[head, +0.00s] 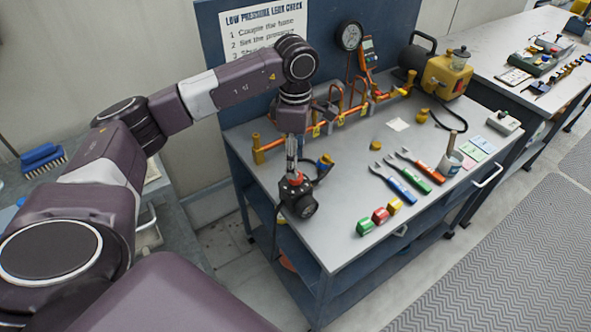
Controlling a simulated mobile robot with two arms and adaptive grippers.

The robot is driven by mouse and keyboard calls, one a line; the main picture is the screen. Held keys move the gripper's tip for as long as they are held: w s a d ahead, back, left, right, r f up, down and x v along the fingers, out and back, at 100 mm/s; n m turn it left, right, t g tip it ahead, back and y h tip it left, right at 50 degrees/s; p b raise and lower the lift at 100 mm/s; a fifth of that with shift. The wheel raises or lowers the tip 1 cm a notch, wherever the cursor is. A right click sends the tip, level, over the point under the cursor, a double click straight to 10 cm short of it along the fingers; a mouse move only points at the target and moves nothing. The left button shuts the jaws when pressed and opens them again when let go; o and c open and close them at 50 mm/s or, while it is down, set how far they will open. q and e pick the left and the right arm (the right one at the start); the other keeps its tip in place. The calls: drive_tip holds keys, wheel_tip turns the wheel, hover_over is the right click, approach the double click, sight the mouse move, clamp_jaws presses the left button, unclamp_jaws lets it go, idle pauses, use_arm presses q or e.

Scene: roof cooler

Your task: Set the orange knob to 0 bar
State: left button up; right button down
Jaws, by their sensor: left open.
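The orange knob (294,179) shows as a small red-orange spot on top of a black regulator with a round gauge (303,206). The regulator stands at the front left corner of the grey bench. My left gripper (292,170) points straight down just over the knob, with its fingers open. The fingertips and my arm hide part of the knob. I cannot tell if the fingers touch it or stand around it. The gauge reading is too small to make out. My right gripper is not in view.
The grey bench (340,240) carries a copper pipe manifold (330,125) behind my gripper. Green, red and yellow pieces (380,216) and several wrenches (423,168) lie to the right. A yellow compressor (445,75) stands at the back.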

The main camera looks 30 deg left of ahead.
use_arm(q)
drive_tip(key=shift+f+p, duration=0.4)
drive_tip(key=shift+f, duration=1.95)
drive_tip(key=shift+c, duration=0.2)
drive_tip(key=c, duration=1.1)
